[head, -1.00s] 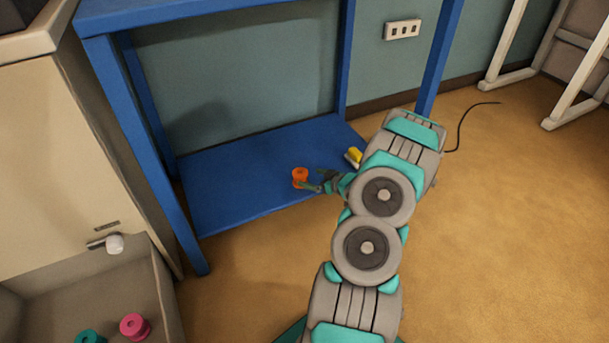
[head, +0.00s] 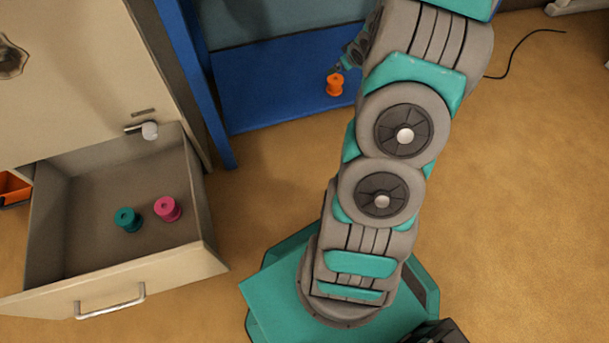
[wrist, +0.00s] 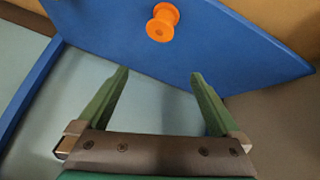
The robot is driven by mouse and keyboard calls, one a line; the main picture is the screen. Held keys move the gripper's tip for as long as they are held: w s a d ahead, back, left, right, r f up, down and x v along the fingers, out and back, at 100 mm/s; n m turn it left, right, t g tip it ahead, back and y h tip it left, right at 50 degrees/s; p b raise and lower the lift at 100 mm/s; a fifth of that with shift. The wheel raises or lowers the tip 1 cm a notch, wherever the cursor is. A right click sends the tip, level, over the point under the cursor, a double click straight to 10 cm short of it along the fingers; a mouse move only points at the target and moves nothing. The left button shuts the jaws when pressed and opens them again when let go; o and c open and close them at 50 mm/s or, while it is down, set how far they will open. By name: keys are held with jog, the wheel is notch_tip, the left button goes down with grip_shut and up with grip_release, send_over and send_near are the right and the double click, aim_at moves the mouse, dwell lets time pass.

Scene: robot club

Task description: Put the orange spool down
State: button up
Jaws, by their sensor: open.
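The orange spool (head: 335,85) stands on the blue lower shelf (head: 270,98) of the blue frame. It also shows in the wrist view (wrist: 162,22), beyond the fingertips and apart from them. My gripper (wrist: 158,78) is open with nothing between its green fingers. In the head view my gripper (head: 338,68) is just above and behind the spool, partly hidden by my arm.
An open drawer (head: 120,268) at the left holds a teal spool (head: 127,220) and a pink spool (head: 167,209). A blue post (head: 195,85) stands between the cabinet and the shelf. A black cable (head: 510,60) lies on the open floor at the right.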

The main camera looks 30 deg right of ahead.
jog(key=s+a+r+g+h, duration=0.1)
jog(key=s+a+r+g, duration=0.1)
jog(key=s+a+r, duration=0.35)
jog(key=s+a+r+g+y, duration=0.1)
jog(key=s+a+r+g, duration=0.2)
jog(key=s+a, duration=1.2)
jog(key=s+a+r+g+y, duration=0.2)
jog(key=s+a+r+g, duration=0.2)
jog(key=s+a+r, duration=0.4)
jog(key=s+a, duration=0.6)
jog(key=a, duration=0.1)
jog(key=shift+s+a+r+m, duration=0.2)
jog(key=shift+s+r+m, duration=0.15)
jog(key=shift+r+m, duration=0.05)
